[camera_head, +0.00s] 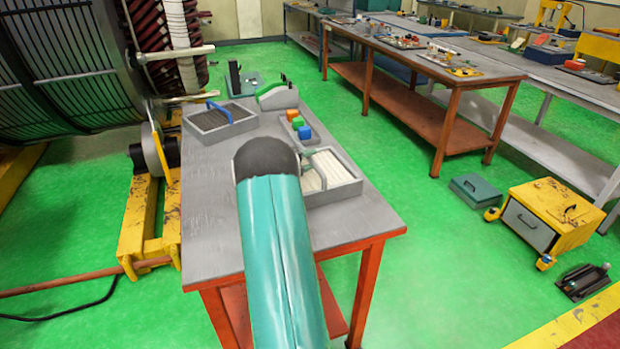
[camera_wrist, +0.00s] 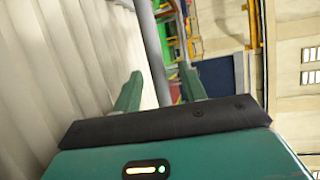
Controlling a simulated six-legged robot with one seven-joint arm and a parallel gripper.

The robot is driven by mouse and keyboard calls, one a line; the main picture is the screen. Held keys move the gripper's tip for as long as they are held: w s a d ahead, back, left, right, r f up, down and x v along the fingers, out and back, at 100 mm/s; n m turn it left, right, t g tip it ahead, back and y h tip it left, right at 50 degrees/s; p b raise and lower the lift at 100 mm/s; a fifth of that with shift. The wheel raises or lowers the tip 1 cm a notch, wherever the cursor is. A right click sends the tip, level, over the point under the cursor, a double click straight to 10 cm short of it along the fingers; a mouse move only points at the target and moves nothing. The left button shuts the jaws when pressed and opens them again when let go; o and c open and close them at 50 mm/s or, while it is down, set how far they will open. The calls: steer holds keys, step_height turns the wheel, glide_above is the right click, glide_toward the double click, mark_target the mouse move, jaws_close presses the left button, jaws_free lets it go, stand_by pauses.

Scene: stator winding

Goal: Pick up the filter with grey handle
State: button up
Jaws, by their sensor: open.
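The filter with grey handle (camera_head: 343,172) is a grey frame with white pleats. It lies on the near right part of the table, partly hidden behind my arm in the head view. Its pleats (camera_wrist: 50,75) fill the left of the wrist view, close by. Its grey handle (camera_wrist: 153,50) runs down between the two green fingers of my gripper (camera_wrist: 160,90). The fingers are open, with a gap visible on either side of the bar. In the head view my arm mostly hides the gripper. I cannot tell how deep the handle sits between the fingers.
A dark filter with a blue handle (camera_head: 222,120) lies on the same grey table (camera_head: 205,190), farther left. Orange, green and blue blocks (camera_head: 298,125) stand in a small tray behind the white filter. A large stator (camera_head: 75,70) stands at left.

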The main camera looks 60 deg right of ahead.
steer(key=x, duration=0.3)
steer(key=shift+d+f, duration=0.15)
steer(key=shift+f, duration=0.05)
jaws_close()
steer(key=shift+r, duration=0.15)
stand_by(1.0)
